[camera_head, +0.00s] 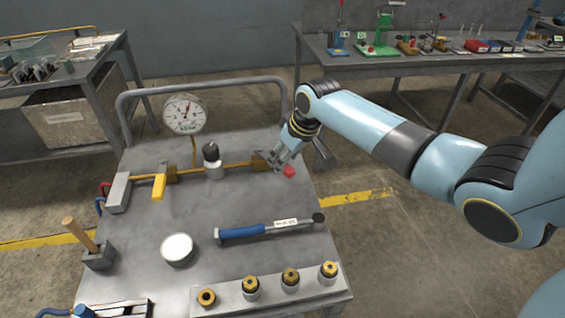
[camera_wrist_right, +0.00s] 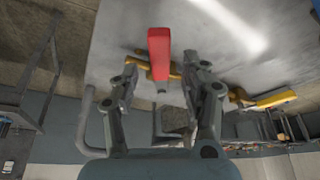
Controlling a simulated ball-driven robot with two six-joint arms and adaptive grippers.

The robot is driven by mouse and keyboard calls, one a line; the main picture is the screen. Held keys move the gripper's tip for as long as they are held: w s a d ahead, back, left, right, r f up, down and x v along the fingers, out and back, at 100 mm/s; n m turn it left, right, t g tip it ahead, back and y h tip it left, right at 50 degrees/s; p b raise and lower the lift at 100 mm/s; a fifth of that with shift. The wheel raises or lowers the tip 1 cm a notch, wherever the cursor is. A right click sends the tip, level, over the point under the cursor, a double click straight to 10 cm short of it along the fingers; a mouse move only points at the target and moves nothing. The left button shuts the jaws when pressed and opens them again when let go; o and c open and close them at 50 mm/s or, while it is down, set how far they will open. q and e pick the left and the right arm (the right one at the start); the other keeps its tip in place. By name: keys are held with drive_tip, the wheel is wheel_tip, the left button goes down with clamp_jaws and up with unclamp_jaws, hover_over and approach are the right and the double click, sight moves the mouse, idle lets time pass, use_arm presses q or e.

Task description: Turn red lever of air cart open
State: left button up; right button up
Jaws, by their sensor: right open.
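The air cart (camera_head: 230,205) is a grey-topped cart with a brass pipe (camera_head: 220,168) running across it. The red lever (camera_head: 289,172) is at the right end of the pipe, partly hidden by my right gripper (camera_head: 279,162) in the head view. In the right wrist view the red lever (camera_wrist_right: 159,52) points away from the brass valve, between and beyond the two fingertips. My right gripper (camera_wrist_right: 165,75) is open, with one finger on each side of the lever's base. Whether a finger touches it I cannot tell. My left gripper is not in view.
A pressure gauge (camera_head: 184,114) stands on the pipe. A yellow lever (camera_head: 159,186) is on its left part. A blue-handled tool (camera_head: 268,229), a white round lid (camera_head: 177,249) and a rack (camera_head: 268,295) of brass fittings lie nearer. A long bench (camera_head: 430,65) stands behind.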

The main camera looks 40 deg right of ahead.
drive_tip(key=shift+x, duration=1.25)
drive_tip(key=shift+s, duration=0.15)
clamp_jaws()
